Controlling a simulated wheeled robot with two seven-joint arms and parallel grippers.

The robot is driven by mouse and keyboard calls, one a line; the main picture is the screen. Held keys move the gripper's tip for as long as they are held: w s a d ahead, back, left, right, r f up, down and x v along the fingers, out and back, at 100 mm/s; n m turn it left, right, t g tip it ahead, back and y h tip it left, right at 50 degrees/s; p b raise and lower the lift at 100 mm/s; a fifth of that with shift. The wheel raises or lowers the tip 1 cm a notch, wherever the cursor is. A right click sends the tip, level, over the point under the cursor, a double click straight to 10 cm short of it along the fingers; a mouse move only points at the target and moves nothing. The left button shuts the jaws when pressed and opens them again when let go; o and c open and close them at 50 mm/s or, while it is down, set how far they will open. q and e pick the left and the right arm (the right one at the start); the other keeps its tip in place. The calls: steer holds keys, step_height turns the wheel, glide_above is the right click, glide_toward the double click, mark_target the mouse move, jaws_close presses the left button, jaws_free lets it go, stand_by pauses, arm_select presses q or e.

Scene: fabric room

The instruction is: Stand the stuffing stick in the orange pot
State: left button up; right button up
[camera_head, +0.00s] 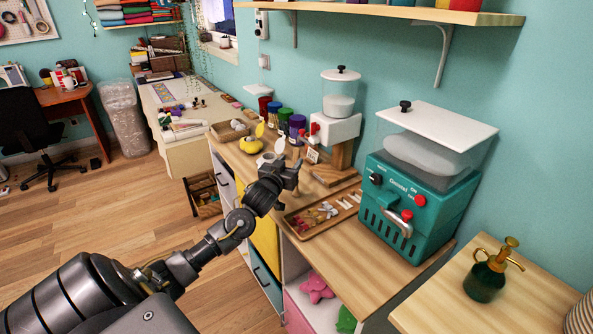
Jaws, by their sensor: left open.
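I cannot pick out the stuffing stick; several small pieces lie in the tray, too small to tell apart. The gripper and forearm hide part of the counter. My right gripper is not in view.
A teal machine (412,215) stands right of the tray and a white dispenser (341,130) behind it. Several coloured jars (297,126) line the wall. A green and gold spray bottle (487,278) stands at the right. The counter front is clear.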

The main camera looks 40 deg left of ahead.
mark_target(295, 159)
arm_select(q)
steer(key=x, duration=0.4)
steer(key=shift+w+d+f+p, duration=0.2)
steer(key=shift+w+f+p, duration=0.1)
steer(key=shift+w+p, duration=0.1)
jaws_close()
